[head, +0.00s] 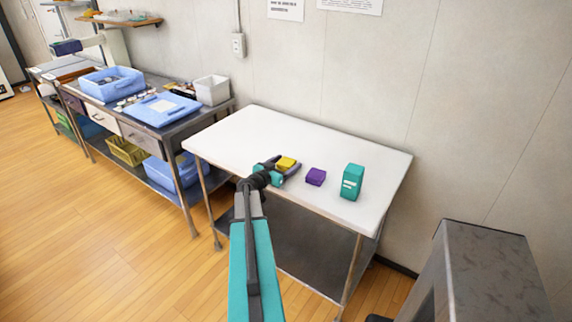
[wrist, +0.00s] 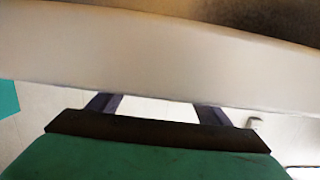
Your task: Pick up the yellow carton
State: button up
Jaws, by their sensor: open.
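The yellow carton (head: 286,162) is a small block at the white table's front left part in the head view. My gripper (head: 286,167) reaches over the table's front edge, and its two dark fingers appear on either side of the yellow carton in that view. In the wrist view my gripper (wrist: 158,103) is open with a clear gap between the fingers. The yellow carton does not show in the wrist view. I cannot tell whether the fingers touch it or how high they are above the table.
On the white table (head: 240,132), a purple block (head: 316,177) lies right of the yellow carton, and a taller teal carton (head: 352,182) stands further right. The table's back is clear. A bench with a blue bin (head: 110,83) and blue tray (head: 160,109) stands at left.

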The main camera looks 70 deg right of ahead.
aim_at(286, 161)
dwell(0.6)
jog(key=c, duration=1.1)
jog(key=shift+r, duration=0.1)
jog(key=shift+r+b, duration=1.55)
jog(key=shift+r, duration=3.35)
